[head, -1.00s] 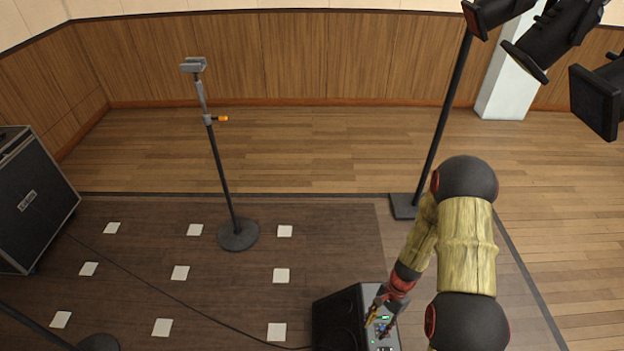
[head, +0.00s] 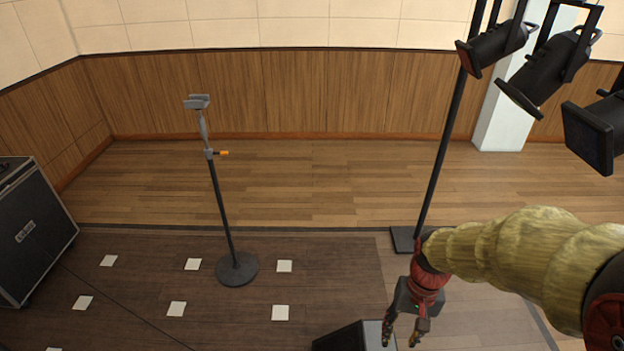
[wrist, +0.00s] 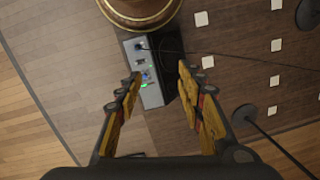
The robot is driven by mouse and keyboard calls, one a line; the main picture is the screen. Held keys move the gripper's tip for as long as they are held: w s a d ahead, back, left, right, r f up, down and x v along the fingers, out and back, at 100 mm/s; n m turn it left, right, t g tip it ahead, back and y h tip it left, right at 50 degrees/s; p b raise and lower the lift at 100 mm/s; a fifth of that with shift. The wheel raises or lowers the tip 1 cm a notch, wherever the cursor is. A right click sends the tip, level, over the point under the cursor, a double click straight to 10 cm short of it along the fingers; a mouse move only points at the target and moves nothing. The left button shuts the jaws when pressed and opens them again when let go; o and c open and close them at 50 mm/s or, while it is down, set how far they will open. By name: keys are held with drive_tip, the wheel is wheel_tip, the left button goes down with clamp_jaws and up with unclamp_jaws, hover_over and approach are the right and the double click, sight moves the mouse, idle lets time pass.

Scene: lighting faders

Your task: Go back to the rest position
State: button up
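My gripper (head: 402,337) hangs at the lower right of the head view with its fingers pointing down and apart. In the wrist view the gripper (wrist: 160,85) is open, with nothing between its fingertips. A black box (head: 350,337) stands below it, cut off by the bottom edge of the head view. The wrist view shows the box's grey panel (wrist: 146,75) with green and blue lights, in line with the gap between the fingers. The gripper looks clear of the panel. The panel's controls are too small to read.
A stand with a grey top (head: 222,210) is left of centre. Black stage lights (head: 545,75) hang at upper right beside a pole (head: 446,145). A black amplifier (head: 32,235) is at the left edge. White floor squares (head: 284,266) lie on dark boards. The floor behind is clear.

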drive_tip(key=s+r+n+t, duration=0.1)
drive_tip(key=s+r+t, duration=0.2)
drive_tip(key=r, duration=0.7)
drive_tip(key=s+a+r+n+t+h, duration=0.1)
drive_tip(key=s+r+t, duration=0.2)
drive_tip(key=r, duration=0.7)
drive_tip(key=shift+s+a+t, duration=0.25)
drive_tip(key=shift+s+t, duration=0.15)
drive_tip(key=shift+s, duration=0.4)
